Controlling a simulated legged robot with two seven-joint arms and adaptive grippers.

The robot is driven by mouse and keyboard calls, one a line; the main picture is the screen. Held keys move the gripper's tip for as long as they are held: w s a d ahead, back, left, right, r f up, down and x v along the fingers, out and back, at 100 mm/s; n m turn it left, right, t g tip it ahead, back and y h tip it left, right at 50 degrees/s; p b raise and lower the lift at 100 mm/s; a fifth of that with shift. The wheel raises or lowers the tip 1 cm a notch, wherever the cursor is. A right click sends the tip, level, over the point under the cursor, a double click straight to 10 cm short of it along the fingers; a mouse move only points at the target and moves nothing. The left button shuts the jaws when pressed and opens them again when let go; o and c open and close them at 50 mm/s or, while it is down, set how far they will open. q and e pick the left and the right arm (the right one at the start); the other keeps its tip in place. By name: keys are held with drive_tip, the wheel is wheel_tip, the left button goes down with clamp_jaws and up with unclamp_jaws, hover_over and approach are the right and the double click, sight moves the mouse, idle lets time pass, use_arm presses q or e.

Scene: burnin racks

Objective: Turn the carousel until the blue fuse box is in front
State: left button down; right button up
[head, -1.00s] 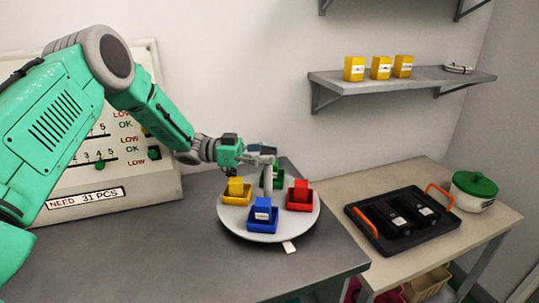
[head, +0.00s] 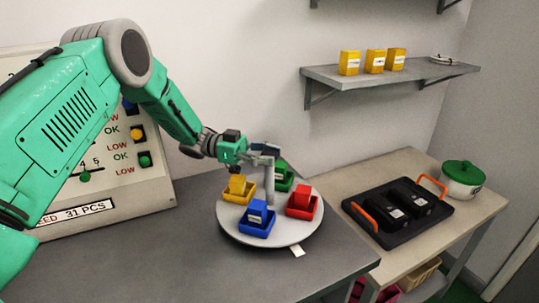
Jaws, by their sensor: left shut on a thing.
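The carousel (head: 231,226) is a round pale grey turntable on the dark grey table. It carries open trays with coloured fuse boxes. The blue fuse box (head: 257,212) is in its blue tray at the near side, a little left of the carousel's middle. The yellow box (head: 237,186) is at the left, the red box (head: 302,197) at the right, and the green box (head: 281,169) at the back. My left gripper (head: 266,158) is shut on the top of the grey central post (head: 269,187); its fingers partly hide the grip. My right gripper is not in view.
A white tag (head: 298,250) lies at the carousel's near right edge. A board with scales (head: 150,195) stands at the left. To the right, a side table holds a black tray (head: 380,237) with orange handles and a green-lidded pot (head: 462,183). A wall shelf (head: 400,75) holds yellow boxes.

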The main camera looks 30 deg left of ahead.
use_arm(q)
drive_tip(key=shift+w+a+r, duration=0.1)
drive_tip(key=shift+w+r, duration=0.05)
drive_tip(key=c, duration=1.2)
unclamp_jaws()
drive_tip(key=shift+o, duration=0.8)
drive_tip(key=shift+a, duration=0.1)
wheel_tip(320, 180, up, 9)
drive_tip(key=shift+f, duration=0.2)
drive_tip(key=shift+w+r, duration=0.1)
drive_tip(key=shift+r, duration=0.35)
